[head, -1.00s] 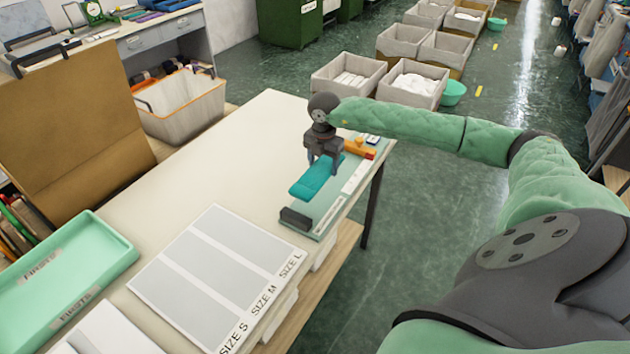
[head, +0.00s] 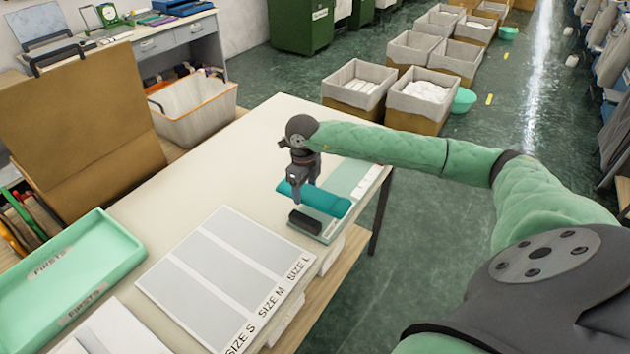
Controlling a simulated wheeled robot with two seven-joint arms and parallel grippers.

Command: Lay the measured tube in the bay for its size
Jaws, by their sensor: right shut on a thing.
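My right gripper (head: 301,193) is shut on a teal tube (head: 328,201) and holds it above the table's right side. The tube lies roughly level, over the near end of the green measuring board (head: 350,177) and its black end block (head: 304,222). To its left on the table is the white size card with three grey bays: SIZE S (head: 195,298), SIZE M (head: 222,268) and SIZE L (head: 250,241). All three bays look empty. My left gripper is not in view.
A mint tray (head: 135,263) marked FIRSTS lies at the left of the cream table (head: 185,215). A brown board (head: 85,115) stands behind it. The table between the card and the back edge is clear. Bins (head: 420,98) stand on the floor beyond.

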